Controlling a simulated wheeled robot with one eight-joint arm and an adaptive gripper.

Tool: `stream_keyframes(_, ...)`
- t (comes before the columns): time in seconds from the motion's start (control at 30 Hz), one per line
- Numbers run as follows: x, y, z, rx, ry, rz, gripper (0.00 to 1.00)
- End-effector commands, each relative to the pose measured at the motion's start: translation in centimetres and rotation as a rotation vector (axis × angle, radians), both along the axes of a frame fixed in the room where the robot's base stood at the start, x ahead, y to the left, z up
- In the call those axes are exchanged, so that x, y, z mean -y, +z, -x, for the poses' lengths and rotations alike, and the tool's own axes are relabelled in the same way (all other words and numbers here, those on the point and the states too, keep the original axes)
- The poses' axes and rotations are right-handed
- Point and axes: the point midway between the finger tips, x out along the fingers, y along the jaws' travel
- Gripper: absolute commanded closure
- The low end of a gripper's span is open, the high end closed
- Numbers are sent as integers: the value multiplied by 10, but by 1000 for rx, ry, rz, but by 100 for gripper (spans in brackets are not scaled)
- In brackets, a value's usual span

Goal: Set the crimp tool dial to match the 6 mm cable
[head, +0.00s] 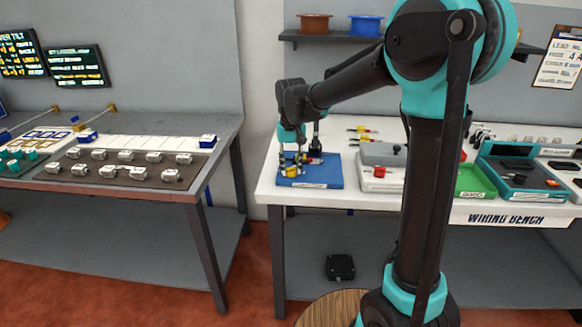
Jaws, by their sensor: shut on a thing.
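My gripper (299,158) is at the left end of the wiring bench, low over a blue base (322,180). It is shut on a small part there. The fingers hide most of that part, so I cannot tell for sure whether it is the crimp tool dial. The dial's marks and setting are too small to read. I cannot make out which cable is the 6 mm one.
Further right are a green tray (474,180) and a teal tray (505,180). Small red and yellow tools (362,130) lie behind. A separate table (195,190) with metal parts stands left across a gap.

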Motion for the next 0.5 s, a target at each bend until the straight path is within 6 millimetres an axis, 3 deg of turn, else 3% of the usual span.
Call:
stream_keyframes(0.17,0,0,0,1,0,0,100)
stream_keyframes(0.2,0,0,0,1,0,0,70)
stream_keyframes(0.37,0,0,0,0,0,0,50)
stream_keyframes(0.5,0,0,0,0,1,0,50)
